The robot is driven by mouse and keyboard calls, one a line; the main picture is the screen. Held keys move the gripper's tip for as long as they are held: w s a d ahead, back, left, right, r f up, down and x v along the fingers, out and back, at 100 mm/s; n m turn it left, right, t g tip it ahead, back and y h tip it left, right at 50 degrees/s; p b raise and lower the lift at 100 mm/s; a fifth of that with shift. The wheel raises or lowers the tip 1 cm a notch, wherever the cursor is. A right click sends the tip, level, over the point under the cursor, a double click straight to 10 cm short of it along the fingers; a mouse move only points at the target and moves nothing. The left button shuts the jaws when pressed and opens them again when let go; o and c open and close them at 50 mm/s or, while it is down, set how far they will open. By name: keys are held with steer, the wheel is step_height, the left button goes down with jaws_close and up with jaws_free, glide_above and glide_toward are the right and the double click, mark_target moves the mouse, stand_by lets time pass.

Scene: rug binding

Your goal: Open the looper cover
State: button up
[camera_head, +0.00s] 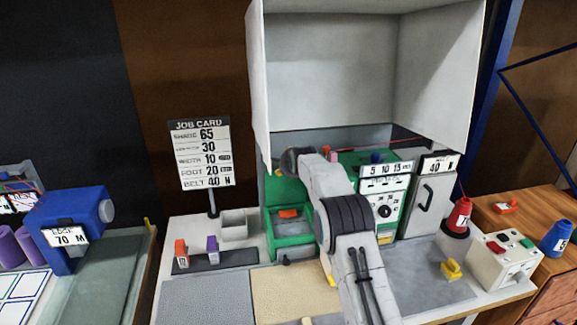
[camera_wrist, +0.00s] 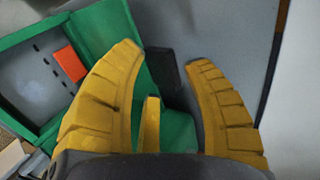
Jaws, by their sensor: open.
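The machine's green housing (camera_head: 292,226) stands left of my arm in the head view, with an orange block (camera_head: 289,213) inside its recess. A green lip with a small dark knob (camera_head: 285,262) is at its front. I cannot tell for certain which part is the looper cover. In the wrist view my gripper (camera_wrist: 165,57) is open, its yellow fingers spread and nothing visibly held. A dark block (camera_wrist: 163,70) shows between and beyond the fingertips; contact cannot be told. The green housing (camera_wrist: 112,25) and orange block (camera_wrist: 70,64) lie to the left there. My arm hides my gripper in the head view.
A dial panel (camera_head: 384,208) and a grey door with a dark handle (camera_head: 425,205) stand right of my arm. A red cone (camera_head: 459,215) and a button box (camera_head: 502,262) are farther right. A job card (camera_head: 201,153) stands at left. A tall white hood (camera_head: 330,65) surrounds the back.

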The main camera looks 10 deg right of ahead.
steer(key=shift+s+r, duration=0.1)
steer(key=s+r, duration=0.1)
steer(key=s, duration=1.3)
steer(key=shift+s+r, duration=0.2)
steer(key=shift+r, duration=0.05)
stand_by(0.6)
